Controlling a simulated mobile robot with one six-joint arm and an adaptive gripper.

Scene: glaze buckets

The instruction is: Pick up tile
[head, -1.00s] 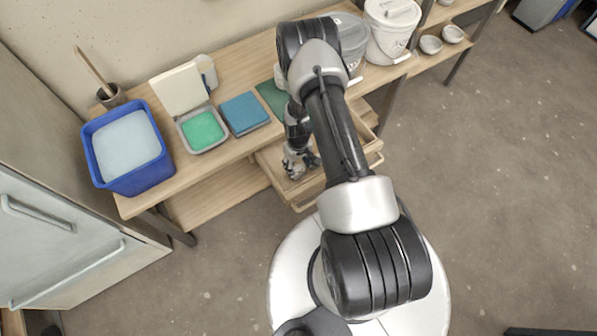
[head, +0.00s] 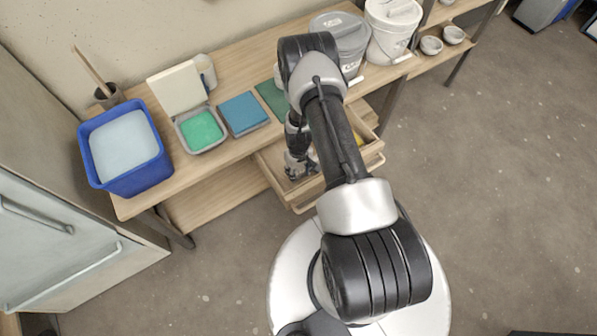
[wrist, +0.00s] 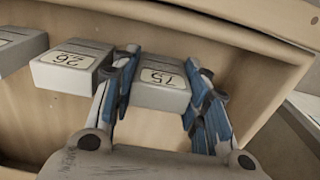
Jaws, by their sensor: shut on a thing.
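A small grey tile (wrist: 160,97) with a printed label, seemingly 75, sits inside the open wooden drawer in the wrist view. My gripper (wrist: 166,84) has a blue-padded finger on each side of it and is shut on it. Another grey tile (wrist: 72,70), labelled 26, is just left of my left finger. A third grey tile (wrist: 17,45) is partly cut off at the left edge. In the head view my gripper (head: 298,170) is down in the drawer (head: 300,203), and the tile it holds cannot be made out.
The drawer's wooden wall (wrist: 230,45) is close beyond the fingers. On the bench above are a blue tub (head: 125,187), a tray of green glaze (head: 201,130), a blue slab (head: 243,113), a grey bucket (head: 342,35) and a white bucket (head: 392,32). Open floor lies at right.

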